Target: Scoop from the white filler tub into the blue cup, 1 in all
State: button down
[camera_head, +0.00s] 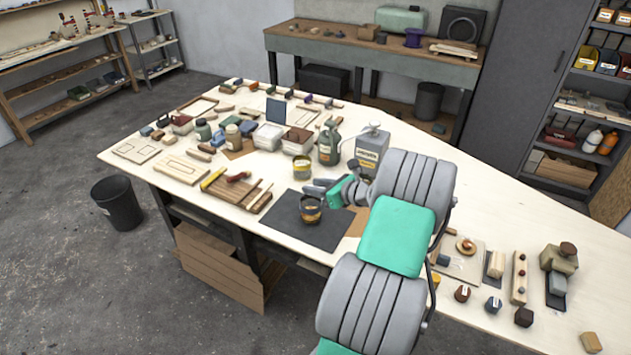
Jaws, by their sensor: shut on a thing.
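A white tub (267,136) with pale contents stands among the jars in the middle of the big plywood table; it may be the filler tub, but no label can be read. A second pale tub (297,138) with brown contents stands to its right. A small blue item (218,139) is left of the tubs; I cannot tell whether it is the blue cup. My gripper (318,188) is above the far edge of the dark mat (290,225), in front of the tubs. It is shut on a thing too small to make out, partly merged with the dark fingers.
A black cup with an orange band (311,209) stands on the mat. A yellow-labelled can (302,168), a grey-green jug (329,145) and a grey metal canister (371,148) stand close behind my gripper. Wooden boards (232,190) lie left. My arm covers the table's middle right.

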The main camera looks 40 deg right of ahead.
jog(key=n+b, duration=0.1)
jog(key=b, duration=0.1)
jog(key=a+f+n+t+h+b, duration=0.1)
jog(key=n+b, duration=0.1)
jog(key=b, duration=0.1)
jog(key=shift+s+t+h+b, duration=0.15)
jog(key=shift+t+h+b, duration=0.15)
jog(key=shift+b, duration=0.05)
jog(key=shift+n+b, duration=0.5)
jog(key=shift+b, duration=0.65)
jog(key=n+t+b, duration=0.1)
jog(key=b, duration=0.3)
jog(key=n+t+h+b, duration=0.1)
jog(key=n+b, duration=0.1)
jog(key=b, duration=0.1)
jog(key=a+f+n+t+b, duration=0.1)
jog(key=b, duration=0.3)
jog(key=shift+s+f+n+b, duration=0.1)
jog(key=shift+s+n+b, duration=0.1)
jog(key=shift+n+b, duration=0.15)
jog(key=n+b, duration=0.1)
jog(key=b, duration=0.1)
jog(key=n+t+b, duration=0.1)
jog(key=b, duration=0.2)
jog(key=n+b, duration=0.1)
jog(key=b, duration=0.2)
jog(key=shift+f+n+t, duration=0.25)
jog(key=shift+f+t, duration=0.05)
jog(key=shift+f, duration=0.1)
